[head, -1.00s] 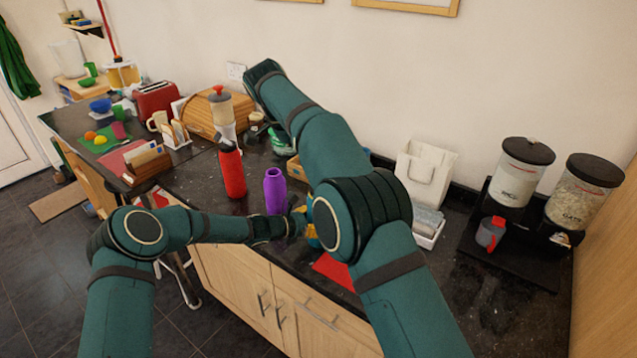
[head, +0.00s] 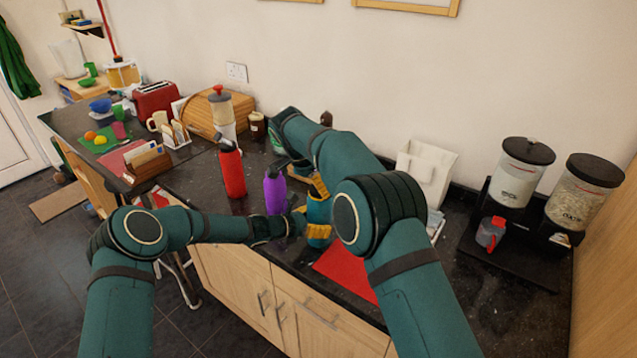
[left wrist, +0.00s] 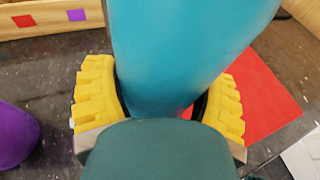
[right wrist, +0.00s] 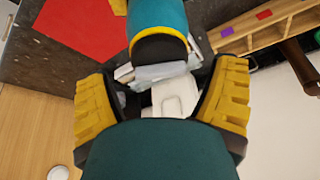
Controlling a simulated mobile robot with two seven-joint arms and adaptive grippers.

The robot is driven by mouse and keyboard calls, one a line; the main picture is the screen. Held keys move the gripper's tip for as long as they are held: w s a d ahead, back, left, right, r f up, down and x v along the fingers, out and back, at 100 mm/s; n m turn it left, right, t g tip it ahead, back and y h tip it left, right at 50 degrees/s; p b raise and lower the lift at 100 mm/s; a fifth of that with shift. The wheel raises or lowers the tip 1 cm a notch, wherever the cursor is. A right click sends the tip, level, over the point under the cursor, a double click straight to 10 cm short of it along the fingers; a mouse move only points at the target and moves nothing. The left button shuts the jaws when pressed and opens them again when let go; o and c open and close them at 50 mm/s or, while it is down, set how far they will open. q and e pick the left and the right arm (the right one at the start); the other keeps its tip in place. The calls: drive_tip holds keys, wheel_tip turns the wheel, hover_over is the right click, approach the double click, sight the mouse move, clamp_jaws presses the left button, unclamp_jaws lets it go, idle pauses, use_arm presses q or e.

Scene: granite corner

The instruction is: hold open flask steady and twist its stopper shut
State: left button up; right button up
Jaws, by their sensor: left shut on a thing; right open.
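A teal flask (head: 318,208) stands upright in my left gripper (head: 316,214). In the left wrist view the flask (left wrist: 185,55) fills the space between the yellow fingers (left wrist: 162,72). The right wrist view shows the flask's top end (right wrist: 160,48), dark with a yellow rim; I cannot tell whether a stopper sits in it. My right gripper (right wrist: 166,78) is open, its fingers spread either side of the line to that end, and apart from it. I cannot make out a loose stopper.
A purple flask (head: 276,196) and a red flask (head: 232,174) stand left of the teal one. A red mat (head: 345,270) lies at the counter's front. A wooden box (right wrist: 265,32) and a white bag (head: 425,174) are behind. Dispensers (head: 515,180) stand at right.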

drive_tip(key=shift+f, duration=0.15)
drive_tip(key=shift+c, duration=0.4)
drive_tip(key=c, duration=1.2)
drive_tip(key=shift+n, duration=0.4)
drive_tip(key=n, duration=0.2)
drive_tip(key=shift+s+d+f+n+t+y, duration=0.1)
drive_tip(key=shift+d+n+t+y, duration=0.05)
drive_tip(key=shift+n+t+y, duration=0.2)
use_arm(q)
drive_tip(key=shift+r, duration=0.1)
use_arm(e)
drive_tip(key=shift+s+f+n+t+y, duration=0.1)
drive_tip(key=shift+n+t+y, duration=0.45)
drive_tip(key=shift+n, duration=1.3)
